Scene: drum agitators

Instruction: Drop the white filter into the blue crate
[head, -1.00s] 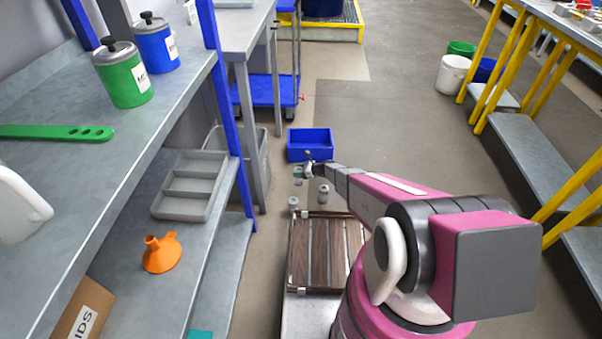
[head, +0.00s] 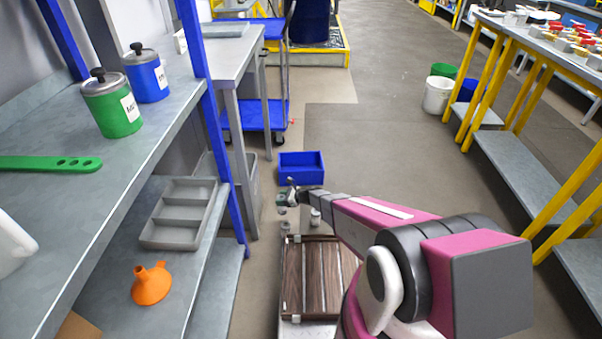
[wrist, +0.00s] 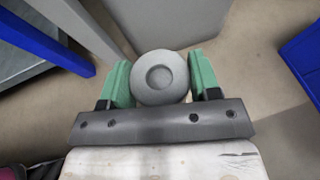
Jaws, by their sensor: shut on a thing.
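The white filter (wrist: 160,77) looks like a round, pale grey-white piece with a shallow dip in its middle, seen end-on in the wrist view. My gripper (wrist: 161,80) has its green fingers on either side of it and is shut on it. In the head view my gripper (head: 283,199) is small and hangs at the end of the arm, so the filter is hard to make out there. The blue crate (head: 301,174) stands on the floor just beyond my gripper. Part of it shows at the right edge of the wrist view (wrist: 303,62).
A grey shelf (head: 120,185) with a blue post runs along the left, with a grey tray, an orange funnel (head: 151,285) and canisters. A blue cart (head: 250,115) stands behind the crate. A yellow-legged bench (head: 530,60) lines the right. The middle floor is clear.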

